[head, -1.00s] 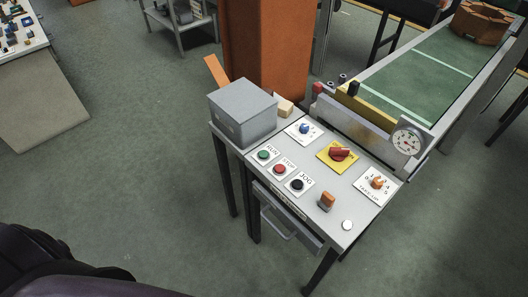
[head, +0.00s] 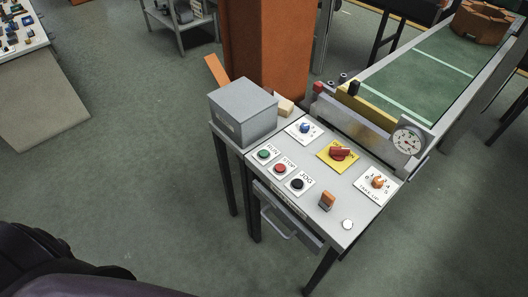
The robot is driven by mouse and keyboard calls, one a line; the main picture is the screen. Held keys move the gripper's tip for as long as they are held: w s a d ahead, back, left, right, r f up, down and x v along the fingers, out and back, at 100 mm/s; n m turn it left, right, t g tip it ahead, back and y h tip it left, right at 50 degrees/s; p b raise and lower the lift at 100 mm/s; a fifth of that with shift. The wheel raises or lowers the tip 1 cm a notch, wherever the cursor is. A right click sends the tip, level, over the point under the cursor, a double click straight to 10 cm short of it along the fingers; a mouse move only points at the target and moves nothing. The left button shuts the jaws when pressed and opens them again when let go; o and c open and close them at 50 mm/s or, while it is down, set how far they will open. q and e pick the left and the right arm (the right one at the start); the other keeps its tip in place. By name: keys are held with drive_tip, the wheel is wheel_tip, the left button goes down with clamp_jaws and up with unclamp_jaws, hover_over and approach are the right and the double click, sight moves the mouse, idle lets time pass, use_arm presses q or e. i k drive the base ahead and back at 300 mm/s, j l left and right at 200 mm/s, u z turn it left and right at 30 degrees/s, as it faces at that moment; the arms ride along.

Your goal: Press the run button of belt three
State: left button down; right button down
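The green run button (head: 263,154) sits on a white plate marked RUN, at the left front of a grey control panel (head: 328,222). Beside it on the panel are the red stop button (head: 280,168) and the black jog button (head: 296,184). Nothing covers the run button. The belt's number cannot be read in this view. Neither of my grippers shows; only a dark part of my own body is at the lower left.
A grey box (head: 243,112) stands left of the panel. A red switch on yellow (head: 339,153), a blue knob (head: 305,127) and an orange knob (head: 377,181) are on the panel. The green conveyor belt (head: 425,75) runs behind. Floor (head: 130,190) at left is clear.

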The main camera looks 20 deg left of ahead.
sight(263, 153)
drive_tip(key=i+l, duration=0.1)
drive_tip(key=l, duration=0.3)
drive_tip(key=i+l, duration=0.1)
drive_tip(key=l, duration=0.25)
drive_tip(key=i+l, duration=0.15)
drive_tip(key=l, duration=0.25)
drive_tip(key=i+l, duration=0.1)
drive_tip(key=l, duration=0.25)
drive_tip(key=i+l+u, duration=0.15)
drive_tip(key=l, duration=0.3)
drive_tip(key=u, duration=1.05)
